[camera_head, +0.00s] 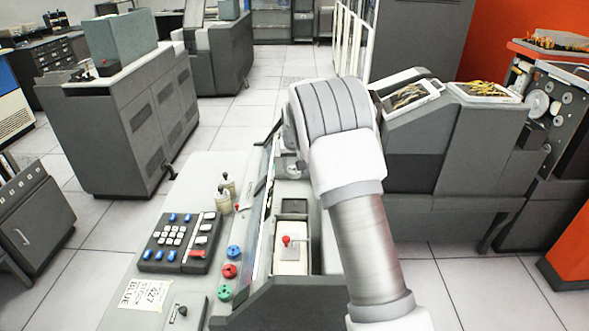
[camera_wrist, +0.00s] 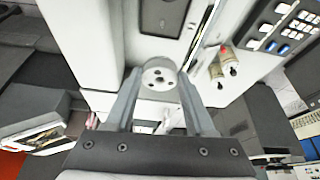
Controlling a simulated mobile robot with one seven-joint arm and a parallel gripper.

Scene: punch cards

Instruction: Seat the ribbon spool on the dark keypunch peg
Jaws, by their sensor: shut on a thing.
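In the wrist view my gripper (camera_wrist: 158,90) has its two grey fingers closed on the sides of a pale, round piece (camera_wrist: 158,70) with small dark holes in its face, which I take for the ribbon spool. The keypunch (camera_head: 180,230) is the light-topped console with a dark body (camera_head: 270,305) in the head view. In that view my arm covers most of the gripper and the spool. I cannot make out the dark peg in either view.
A keypad (camera_head: 180,242) and blue, red (camera_head: 230,270) and green knobs sit on the console. Two small cream cylinders (camera_head: 228,185) stand behind them. Grey cabinets (camera_head: 120,130) stand behind, with tiled floor between.

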